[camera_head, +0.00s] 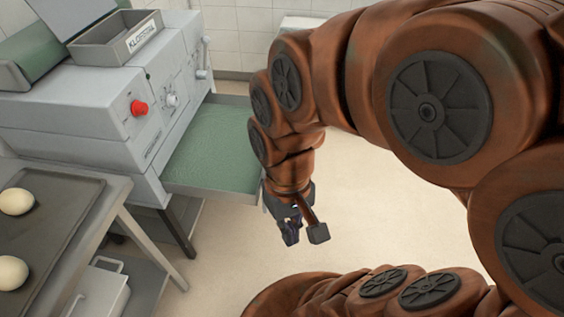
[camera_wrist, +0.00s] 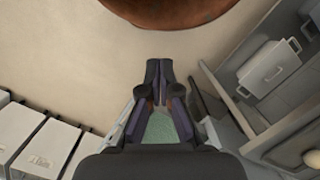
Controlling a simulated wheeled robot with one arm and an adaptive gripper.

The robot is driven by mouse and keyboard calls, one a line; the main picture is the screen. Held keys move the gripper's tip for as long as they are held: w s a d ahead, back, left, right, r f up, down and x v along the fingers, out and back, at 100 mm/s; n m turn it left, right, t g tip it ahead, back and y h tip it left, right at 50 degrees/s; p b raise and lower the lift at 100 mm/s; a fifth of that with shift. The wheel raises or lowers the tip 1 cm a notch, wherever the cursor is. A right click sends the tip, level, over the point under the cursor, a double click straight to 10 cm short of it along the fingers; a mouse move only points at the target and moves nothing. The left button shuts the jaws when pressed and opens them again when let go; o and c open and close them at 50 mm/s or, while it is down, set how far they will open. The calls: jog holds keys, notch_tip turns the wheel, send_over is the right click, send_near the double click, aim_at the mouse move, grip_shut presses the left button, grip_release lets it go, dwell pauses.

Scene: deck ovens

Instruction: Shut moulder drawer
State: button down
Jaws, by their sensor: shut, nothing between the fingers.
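The moulder (camera_head: 120,95) is the grey machine at the left of the head view, with a red button on its front. Its drawer (camera_head: 205,150), a metal tray with a green bottom, sticks out to the right from the machine. My gripper (camera_head: 290,238) hangs pointing down near the drawer's outer end, at its front right corner. My gripper is shut and empty in the wrist view (camera_wrist: 158,68). A strip of the green drawer bottom (camera_wrist: 162,127) shows between the fingers' bases. Part of the drawer's outer edge is hidden behind my arm, and I cannot tell whether the gripper touches it.
A dark tray with dough balls (camera_head: 40,225) lies on a metal table at the lower left. A light box with a handle (camera_head: 98,288) stands under that table. The floor (camera_head: 370,190) right of the drawer is clear. White boxes (camera_wrist: 45,145) show in the wrist view.

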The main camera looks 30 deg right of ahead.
jog(key=w+d+f+m+t+y+b, duration=0.1)
jog(key=w+d+f+m+y+b, duration=0.2)
jog(key=w+f+m+b, duration=0.5)
jog(key=w+d+f+m+t+y+b, duration=0.25)
jog(key=w+f+m, duration=0.2)
jog(key=w, duration=0.75)
jog(key=w+d+f+m+t+b, duration=0.2)
jog(key=d+f+m, duration=0.2)
jog(key=d, duration=0.3)
jog(key=w+d+f+m+t+y+b, duration=0.1)
jog(key=w+d+f+m+b, duration=0.2)
jog(key=d, duration=0.4)
jog(key=w+d+f+m+t+b, duration=0.1)
jog(key=w+d+f+m+t, duration=0.1)
jog(key=d+f+m, duration=0.5)
jog(key=w+a+f+n, duration=0.1)
jog(key=w+a+f, duration=0.3)
jog(key=w+a, duration=0.3)
jog(key=shift+w+a, duration=0.15)
jog(key=shift+a, duration=0.25)
